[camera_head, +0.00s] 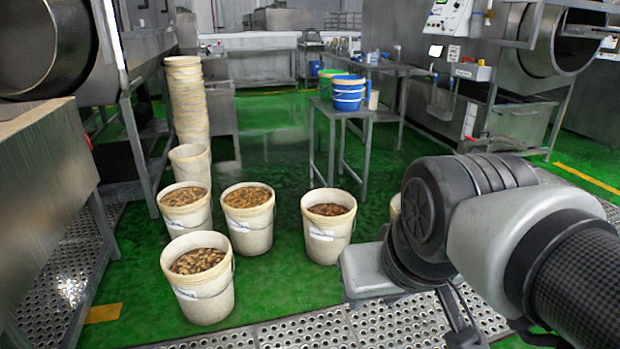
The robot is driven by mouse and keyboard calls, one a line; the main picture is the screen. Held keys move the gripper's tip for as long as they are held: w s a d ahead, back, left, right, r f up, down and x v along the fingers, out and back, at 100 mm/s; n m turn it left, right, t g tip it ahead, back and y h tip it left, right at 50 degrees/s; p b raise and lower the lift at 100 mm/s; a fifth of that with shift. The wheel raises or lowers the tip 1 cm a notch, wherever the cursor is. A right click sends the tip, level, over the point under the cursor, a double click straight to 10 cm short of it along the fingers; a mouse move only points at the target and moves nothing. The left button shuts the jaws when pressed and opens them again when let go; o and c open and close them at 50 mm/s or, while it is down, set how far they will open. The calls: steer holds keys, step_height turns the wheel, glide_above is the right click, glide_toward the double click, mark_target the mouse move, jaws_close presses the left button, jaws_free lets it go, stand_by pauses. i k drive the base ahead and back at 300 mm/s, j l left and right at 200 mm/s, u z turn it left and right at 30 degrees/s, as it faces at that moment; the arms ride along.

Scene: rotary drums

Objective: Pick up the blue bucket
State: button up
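The blue bucket (348,93) stands upright on a small metal table (343,110) in the middle distance, with white bands around it and a yellowish rim. A green bucket (327,82) stands just behind it to the left, partly hidden by it. My arm reaches in from the right edge, in front of and well short of the blue bucket. My gripper (462,318) is low at the bottom, near the perforated floor strip, mostly hidden by the arm and cut off by the frame. Its opening does not show clearly.
Several cream buckets with brown contents (198,278) stand on the green floor ahead. A tall stack of cream buckets (186,100) is at left. A metal drum (45,45) is at upper left, another (548,45) at upper right. Green floor is open around the small table.

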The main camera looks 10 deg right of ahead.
mark_target(347, 90)
steer(key=i+l+u, duration=0.25)
steer(key=l, duration=0.35)
steer(key=i+l+u, duration=0.1)
steer(key=i+l, duration=0.15)
steer(key=i+l+u, duration=0.15)
steer(key=l, duration=0.25)
steer(key=i+l+u, duration=0.1)
steer(key=l, duration=0.25)
steer(key=i+l+u, duration=0.15)
steer(key=l, duration=0.25)
steer(key=z, duration=1.4)
